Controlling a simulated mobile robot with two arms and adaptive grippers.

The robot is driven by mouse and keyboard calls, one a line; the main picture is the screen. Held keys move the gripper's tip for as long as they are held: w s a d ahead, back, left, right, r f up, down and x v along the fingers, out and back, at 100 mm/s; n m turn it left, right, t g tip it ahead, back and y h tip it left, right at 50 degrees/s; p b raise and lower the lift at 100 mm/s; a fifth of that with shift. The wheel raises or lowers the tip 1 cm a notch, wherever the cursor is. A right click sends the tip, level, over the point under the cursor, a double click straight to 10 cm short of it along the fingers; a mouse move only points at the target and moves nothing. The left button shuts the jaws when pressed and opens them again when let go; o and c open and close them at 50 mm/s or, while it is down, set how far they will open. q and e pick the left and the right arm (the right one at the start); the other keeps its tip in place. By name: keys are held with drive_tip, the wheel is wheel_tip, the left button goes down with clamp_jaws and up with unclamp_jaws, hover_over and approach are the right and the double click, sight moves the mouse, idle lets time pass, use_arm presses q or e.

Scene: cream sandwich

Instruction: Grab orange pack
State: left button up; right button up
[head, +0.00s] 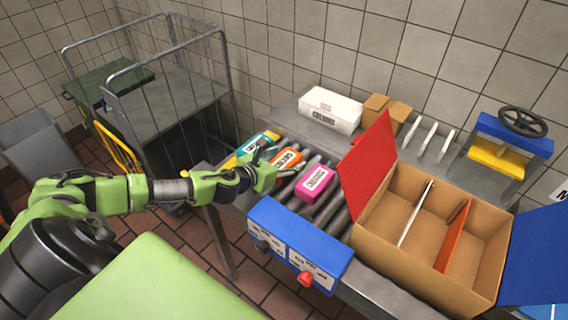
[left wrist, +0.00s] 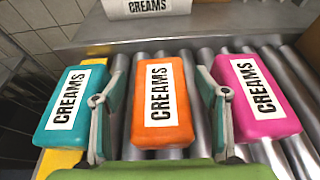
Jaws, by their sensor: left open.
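The orange pack (head: 287,159) with a white CREAMS label lies on the roller conveyor, between a teal pack (head: 257,143) and a pink pack (head: 314,181). My left gripper (head: 280,168) is open at the near end of the orange pack. In the left wrist view the orange pack (left wrist: 161,103) lies between the two green fingers of the gripper (left wrist: 163,110), with a small gap on each side. The teal pack (left wrist: 75,105) is just left of the left finger and the pink pack (left wrist: 254,98) just right of the right finger. My right gripper is not in view.
An open cardboard box (head: 386,222) with dividers and a red flap stands right of the conveyor. A blue control box (head: 298,245) with knobs is at the front. A white CREAMS box (head: 331,108) and small brown boxes (head: 386,111) stand behind. A wire cart (head: 165,95) is at the left.

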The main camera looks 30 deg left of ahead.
use_arm(q)
drive_tip(key=shift+c, duration=0.4)
drive_tip(key=c, duration=1.1)
drive_tip(key=shift+c, duration=0.2)
drive_tip(key=shift+r, duration=0.1)
